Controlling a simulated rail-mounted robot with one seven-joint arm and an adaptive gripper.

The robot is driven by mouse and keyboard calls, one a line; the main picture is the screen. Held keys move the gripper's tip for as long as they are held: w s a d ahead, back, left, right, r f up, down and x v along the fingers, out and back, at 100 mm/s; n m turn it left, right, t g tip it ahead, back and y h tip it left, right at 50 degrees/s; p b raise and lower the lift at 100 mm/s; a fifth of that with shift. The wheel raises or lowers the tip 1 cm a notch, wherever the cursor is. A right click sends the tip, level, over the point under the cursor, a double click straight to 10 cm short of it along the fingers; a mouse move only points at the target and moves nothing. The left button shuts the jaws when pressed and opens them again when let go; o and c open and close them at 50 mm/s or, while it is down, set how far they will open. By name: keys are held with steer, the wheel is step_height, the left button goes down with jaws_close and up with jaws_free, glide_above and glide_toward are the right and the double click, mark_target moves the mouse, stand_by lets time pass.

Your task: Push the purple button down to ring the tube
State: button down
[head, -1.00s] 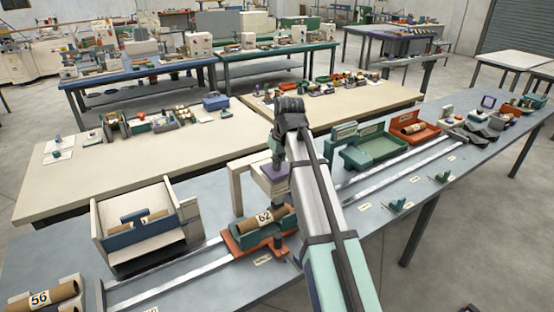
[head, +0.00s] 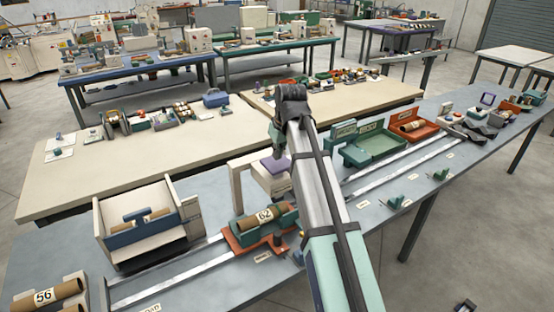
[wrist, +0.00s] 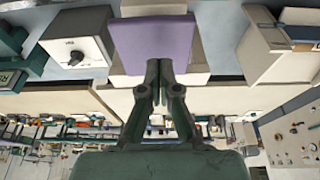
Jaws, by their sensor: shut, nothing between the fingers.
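The purple button (head: 274,165) is a flat pad on top of the cream press block beside the tube station. It also fills the upper middle of the wrist view (wrist: 155,42). My gripper (wrist: 158,63) is shut and empty, with its fingertips overlapping the pad's edge in the wrist view. I cannot tell whether they touch it. In the head view my arm partly hides the block and the gripper. The brown tube (head: 268,217) labelled 62 lies in a green cradle on an orange base, just in front of the block.
A cream bin with a blue holder (head: 150,222) stands to the left, with tube 56 (head: 50,295) at the front left. Metal rails (head: 170,272) run along the bench. Green and orange trays (head: 375,150) stand to the right.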

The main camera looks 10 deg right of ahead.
steer(key=a+b+v, duration=0.1)
steer(key=b+v, duration=0.1)
steer(key=v, duration=0.6)
steer(key=shift+d+r, duration=0.3)
steer(key=shift+d, duration=0.2)
steer(key=shift+w, duration=0.1)
